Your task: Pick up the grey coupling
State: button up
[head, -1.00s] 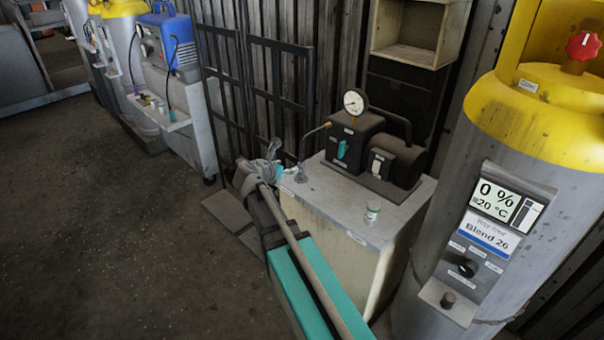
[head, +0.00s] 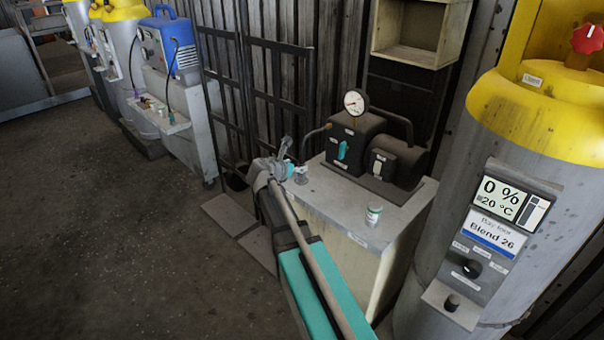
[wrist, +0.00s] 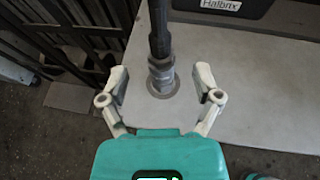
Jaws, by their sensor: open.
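The grey coupling (wrist: 161,74) stands upright on a round base on the pale cabinet top, at the end of a black hose. In the head view the coupling (head: 301,176) is at the cabinet's left corner, just right of my gripper (head: 286,162). In the wrist view my gripper (wrist: 161,88) is open and empty. Its two pale fingers are spread to the left and right of the coupling, with a gap on each side. I cannot tell the exact height of the fingertips against the coupling.
The pump (head: 362,150) with its gauge (head: 355,102) stands behind on the cabinet top (head: 338,198). A small labelled can (head: 373,215) is near the front edge. A black rack (head: 275,90) is behind left. A large grey and yellow tank (head: 520,170) stands right.

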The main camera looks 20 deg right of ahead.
aim_at(300, 164)
jog(key=shift+b+x, duration=0.6)
jog(key=shift+x, duration=1.35)
grip_shut()
